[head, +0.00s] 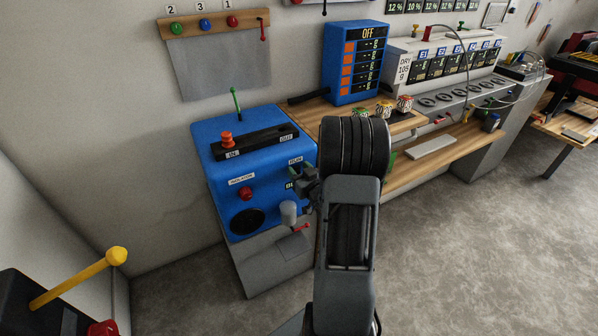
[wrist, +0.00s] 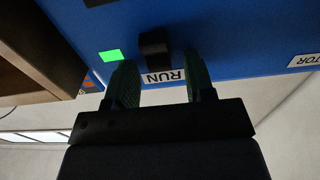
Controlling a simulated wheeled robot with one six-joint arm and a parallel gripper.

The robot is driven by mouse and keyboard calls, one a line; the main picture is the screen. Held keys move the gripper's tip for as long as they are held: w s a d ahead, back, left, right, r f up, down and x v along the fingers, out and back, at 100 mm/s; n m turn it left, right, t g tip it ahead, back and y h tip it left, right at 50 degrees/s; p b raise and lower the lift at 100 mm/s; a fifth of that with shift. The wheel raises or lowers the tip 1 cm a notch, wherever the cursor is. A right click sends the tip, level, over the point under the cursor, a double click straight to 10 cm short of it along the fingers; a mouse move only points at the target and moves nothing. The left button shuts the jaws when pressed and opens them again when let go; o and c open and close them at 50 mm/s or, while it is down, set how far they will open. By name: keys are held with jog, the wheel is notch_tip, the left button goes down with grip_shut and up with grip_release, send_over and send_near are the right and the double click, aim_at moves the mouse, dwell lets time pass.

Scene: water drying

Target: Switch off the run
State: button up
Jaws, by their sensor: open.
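The blue machine (head: 212,165) stands at the left of the bench in the head view. In the wrist view its face appears upside down, with a white RUN label (wrist: 163,77) and a small black switch (wrist: 155,48) beside it. A bright green patch (wrist: 110,55) shows to the left of the switch. My gripper (wrist: 160,62) is open, with one green finger on each side of the switch and label. I cannot tell whether the fingers touch the switch. In the head view my gripper (head: 305,184) is at the machine's front, partly hiding the switch area.
The machine also bears an ISOLATOR label (head: 241,179), a red knob (head: 246,193), a black round part (head: 248,222), a grey cylinder (head: 288,212) and an orange-topped control (head: 227,138). A blue display tower (head: 333,82) reads OFF. Open floor (head: 480,240) lies to the right.

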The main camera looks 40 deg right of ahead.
grip_shut()
jog(key=shift+f+t+b, duration=0.3)
jog(key=shift+f+b, duration=0.15)
jog(key=shift+b, duration=0.7)
jog(key=shift+f+t+b, duration=0.15)
jog(key=shift+t+b, duration=0.15)
jog(key=shift+b, duration=0.75)
jog(key=t+b, duration=0.2)
jog(key=b, duration=0.4)
jog(key=shift+s+f, duration=0.1)
jog(key=shift+s, duration=0.1)
jog(key=shift+r+t+b, duration=0.3)
jog(key=shift+t+b, duration=0.2)
jog(key=shift+b, duration=0.65)
grip_release()
